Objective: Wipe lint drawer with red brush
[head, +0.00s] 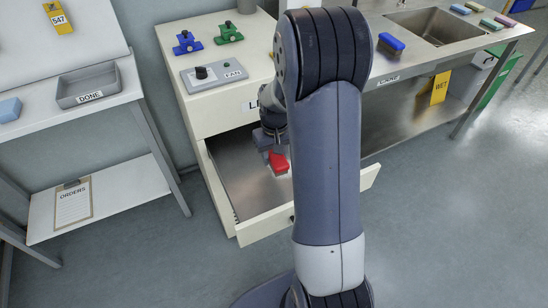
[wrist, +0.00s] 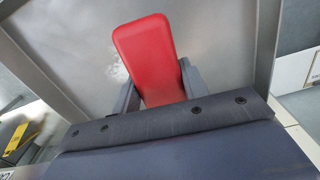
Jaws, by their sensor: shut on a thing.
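The lint drawer (head: 228,184) is pulled open from the cream cabinet, and its bare metal floor shows in the head view. The red brush (head: 279,162) is low inside the drawer. My gripper (head: 268,150) is shut on it, with my arm reaching down over the drawer. In the wrist view the red brush (wrist: 146,60) stands between the two fingers of my gripper (wrist: 158,88). Pale lint (wrist: 117,73) shows on the drawer floor just left of the brush. My arm hides the right part of the drawer, and the brush's bristles are mostly hidden.
On the cabinet top are a blue clamp (head: 187,42), a green clamp (head: 229,32) and a grey FAN box (head: 214,74). A blue brush (head: 391,42) lies by the sink (head: 436,27). A grey DONE tray (head: 87,84) is at left. The floor in front is clear.

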